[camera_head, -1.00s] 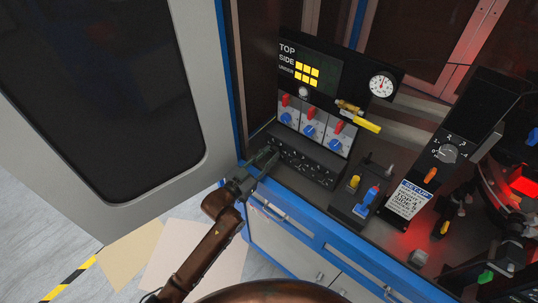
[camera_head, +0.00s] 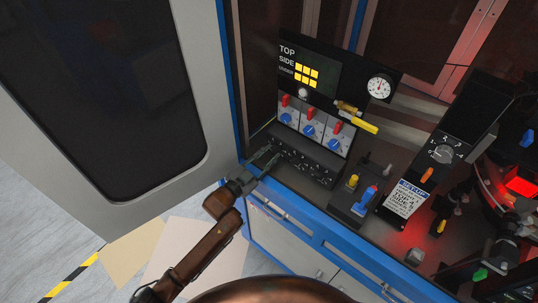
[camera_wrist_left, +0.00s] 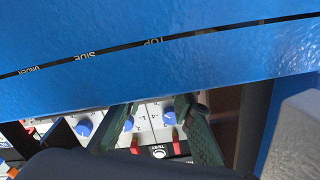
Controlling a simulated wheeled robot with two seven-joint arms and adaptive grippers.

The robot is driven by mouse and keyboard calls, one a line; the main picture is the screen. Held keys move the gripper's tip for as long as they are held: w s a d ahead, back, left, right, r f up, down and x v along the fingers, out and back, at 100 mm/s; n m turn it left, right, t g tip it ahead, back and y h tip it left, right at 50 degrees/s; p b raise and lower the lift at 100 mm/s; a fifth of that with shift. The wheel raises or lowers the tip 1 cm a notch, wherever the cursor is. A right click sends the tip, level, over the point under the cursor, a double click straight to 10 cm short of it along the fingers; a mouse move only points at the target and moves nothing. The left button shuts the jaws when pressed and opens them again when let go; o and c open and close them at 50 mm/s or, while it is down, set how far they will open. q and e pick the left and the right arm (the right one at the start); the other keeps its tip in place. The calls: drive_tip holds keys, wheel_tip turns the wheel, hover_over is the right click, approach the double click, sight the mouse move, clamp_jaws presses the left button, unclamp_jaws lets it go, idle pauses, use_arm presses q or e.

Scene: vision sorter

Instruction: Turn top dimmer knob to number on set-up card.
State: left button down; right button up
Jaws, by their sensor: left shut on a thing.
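The black dimmer panel (camera_head: 312,166) with white markings runs low along the front of the cabinet. My left gripper (camera_head: 264,158) is at its left end, shut on what seems to be the top dimmer knob, which the fingers hide. In the left wrist view, the fingers (camera_wrist_left: 155,128) stand apart behind a blue rail (camera_wrist_left: 120,75). Labels TOP, SIDE and UNDER show through the rail's slot, TOP nearest the fingers. My right gripper is not in view.
Above the panel are three grey switch units with blue knobs (camera_head: 309,131) and red levers. A yellow-handled valve (camera_head: 358,122), a gauge (camera_head: 380,87) and a numbered black dial (camera_head: 444,154) are further right. The blue cabinet edge (camera_head: 320,233) runs close under my gripper.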

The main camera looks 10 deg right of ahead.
use_arm(q)
drive_tip(key=c, duration=1.6)
unclamp_jaws()
drive_tip(key=shift+a, duration=0.1)
drive_tip(key=v, duration=1.2)
